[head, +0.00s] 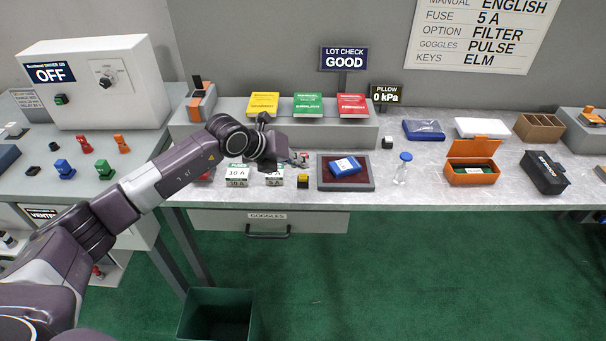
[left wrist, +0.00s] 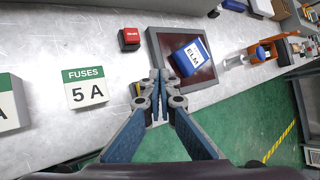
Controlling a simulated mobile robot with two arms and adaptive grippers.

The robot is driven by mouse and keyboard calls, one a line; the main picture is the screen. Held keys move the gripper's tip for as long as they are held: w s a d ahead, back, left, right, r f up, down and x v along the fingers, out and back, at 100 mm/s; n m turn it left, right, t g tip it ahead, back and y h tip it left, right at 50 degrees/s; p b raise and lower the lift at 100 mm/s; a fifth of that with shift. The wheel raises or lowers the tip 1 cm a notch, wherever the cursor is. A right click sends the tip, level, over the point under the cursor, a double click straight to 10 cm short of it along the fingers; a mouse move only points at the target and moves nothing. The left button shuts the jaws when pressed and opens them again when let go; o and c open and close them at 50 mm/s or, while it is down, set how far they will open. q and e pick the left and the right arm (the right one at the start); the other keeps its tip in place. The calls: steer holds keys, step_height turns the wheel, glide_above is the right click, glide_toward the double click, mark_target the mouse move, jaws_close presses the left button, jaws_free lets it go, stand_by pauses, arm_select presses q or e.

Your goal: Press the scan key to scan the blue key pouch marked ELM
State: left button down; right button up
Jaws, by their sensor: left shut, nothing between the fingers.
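The blue key pouch (head: 344,167) lies on the dark red pad of a grey-framed tray (head: 324,185). Left of the tray are two keys: a yellow key (head: 303,181) on a dark base near the front, and a red key (left wrist: 130,38) farther back. I cannot read which one is the scan key. My left gripper (head: 270,166) is shut and empty, left of the tray; in the left wrist view its fingertips (left wrist: 158,82) cover most of the yellow key. My right gripper is not in view.
White-green fuse boxes (left wrist: 87,87) stand beside my left gripper. Manuals lie on a raised shelf (head: 375,132) behind. A clear bottle (head: 403,168) and an orange box (head: 474,178) stand right of the tray. A sign (head: 344,59) reads LOT CHECK GOOD.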

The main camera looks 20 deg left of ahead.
mark_target(301, 177)
arm_select(q)
steer(key=shift+r+p, duration=0.95)
steer(key=shift+r, duration=0.95)
steer(key=shift+d, duration=0.1)
